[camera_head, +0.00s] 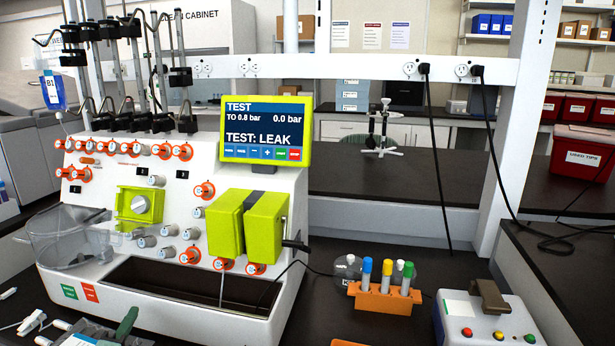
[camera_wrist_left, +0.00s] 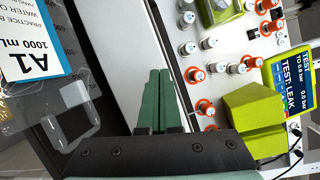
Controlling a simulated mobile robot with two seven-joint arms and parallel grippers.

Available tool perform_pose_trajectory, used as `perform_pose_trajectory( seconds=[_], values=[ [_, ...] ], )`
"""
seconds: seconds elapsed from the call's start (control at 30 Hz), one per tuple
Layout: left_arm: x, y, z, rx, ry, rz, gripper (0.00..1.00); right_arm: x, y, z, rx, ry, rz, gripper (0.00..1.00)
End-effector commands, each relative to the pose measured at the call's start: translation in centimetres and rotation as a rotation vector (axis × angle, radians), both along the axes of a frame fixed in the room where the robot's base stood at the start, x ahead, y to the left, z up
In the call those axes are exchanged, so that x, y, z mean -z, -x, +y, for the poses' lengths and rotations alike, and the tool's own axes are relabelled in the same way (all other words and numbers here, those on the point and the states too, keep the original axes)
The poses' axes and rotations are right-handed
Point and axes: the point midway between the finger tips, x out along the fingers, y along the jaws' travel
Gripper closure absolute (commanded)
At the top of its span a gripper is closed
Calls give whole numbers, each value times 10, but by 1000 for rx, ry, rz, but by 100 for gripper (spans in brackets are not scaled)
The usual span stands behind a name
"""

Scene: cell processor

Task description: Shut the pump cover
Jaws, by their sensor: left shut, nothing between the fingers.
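The lime-green two-part block that looks like the pump cover (camera_head: 243,226) is on the front right of the white cell processor (camera_head: 190,290), below the screen. A dark strip lies between its two halves on top, and I cannot tell how far it is open. It also shows in the left wrist view (camera_wrist_left: 253,108) at the right. My left gripper (camera_head: 127,322) is low at the processor's front left edge, away from the cover. Its green fingers (camera_wrist_left: 159,78) are together and empty in the left wrist view. My right gripper is not in view.
A clear plastic bowl (camera_head: 72,236) juts from the processor's left side. A dark crank handle (camera_head: 297,245) sticks out right of the cover. An orange tube rack (camera_head: 383,300) and a box with coloured buttons (camera_head: 487,322) stand to the right.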

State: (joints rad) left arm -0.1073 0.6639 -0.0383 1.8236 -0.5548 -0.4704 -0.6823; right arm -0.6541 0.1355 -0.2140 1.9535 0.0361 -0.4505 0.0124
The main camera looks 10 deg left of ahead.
Motion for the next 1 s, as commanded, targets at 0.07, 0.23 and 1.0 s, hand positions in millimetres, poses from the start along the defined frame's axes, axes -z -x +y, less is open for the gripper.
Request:
perform_pose_trajectory(
  seconds=[0.07, 0.23, 1.0],
  values=[
    [40, 34, -29, -104, 286, 67, 100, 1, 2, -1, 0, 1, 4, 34],
    [105, 117, -88, -373, 816, 246, 100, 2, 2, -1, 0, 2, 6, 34],
    [142, 270, -222, -856, 1533, 623, 100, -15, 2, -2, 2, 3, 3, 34]
  ],
)
